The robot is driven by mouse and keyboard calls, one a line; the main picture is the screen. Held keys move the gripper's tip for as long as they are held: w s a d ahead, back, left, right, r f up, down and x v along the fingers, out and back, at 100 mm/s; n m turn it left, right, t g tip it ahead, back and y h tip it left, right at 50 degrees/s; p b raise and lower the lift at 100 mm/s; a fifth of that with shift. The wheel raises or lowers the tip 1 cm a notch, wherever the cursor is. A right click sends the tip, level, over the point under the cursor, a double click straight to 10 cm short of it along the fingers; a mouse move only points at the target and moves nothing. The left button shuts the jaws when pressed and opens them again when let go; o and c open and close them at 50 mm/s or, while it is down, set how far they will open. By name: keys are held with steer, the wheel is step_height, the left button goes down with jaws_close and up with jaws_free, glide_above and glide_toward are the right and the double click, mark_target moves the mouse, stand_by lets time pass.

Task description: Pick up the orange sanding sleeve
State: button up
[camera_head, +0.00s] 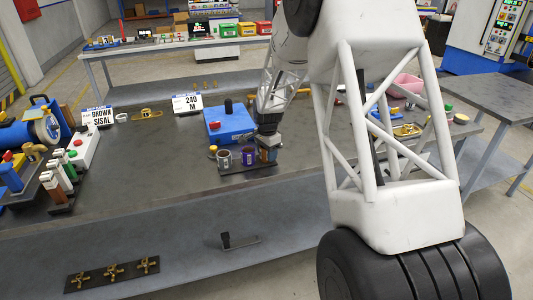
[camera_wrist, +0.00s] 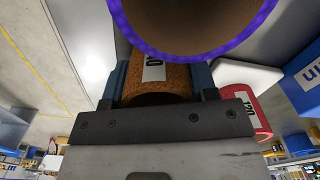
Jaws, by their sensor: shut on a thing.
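The orange sanding sleeve (camera_wrist: 165,78), rough-surfaced with a white label, sits between the two blue fingers of my gripper (camera_wrist: 160,84) in the wrist view. My gripper is shut on it. In the head view the sleeve (camera_head: 268,155) shows just below my gripper (camera_head: 268,142), at the right end of a dark fixture tray (camera_head: 248,171). I cannot tell whether its base still touches the tray. A purple sleeve (camera_head: 249,157) stands close to its left; its purple rim (camera_wrist: 262,18) fills the top of the wrist view.
A grey sleeve (camera_head: 225,159) stands at the tray's left. A blue box (camera_head: 231,122) is behind. A red sleeve (camera_wrist: 243,100) labelled 120 shows in the wrist view. The bench (camera_head: 150,180) is clear left of the tray.

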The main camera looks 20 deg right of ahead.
steer(key=shift+r, duration=0.15)
steer(key=shift+r, duration=0.5)
step_height(320, 180, up, 2)
steer(key=shift+r, duration=0.1)
steer(key=s, duration=0.5)
steer(key=s+a+r, duration=0.1)
steer(key=s, duration=0.4)
steer(key=s+a, duration=0.1)
steer(key=s, duration=0.4)
steer(key=shift+s+r, duration=0.25)
steer(key=shift+s, duration=0.15)
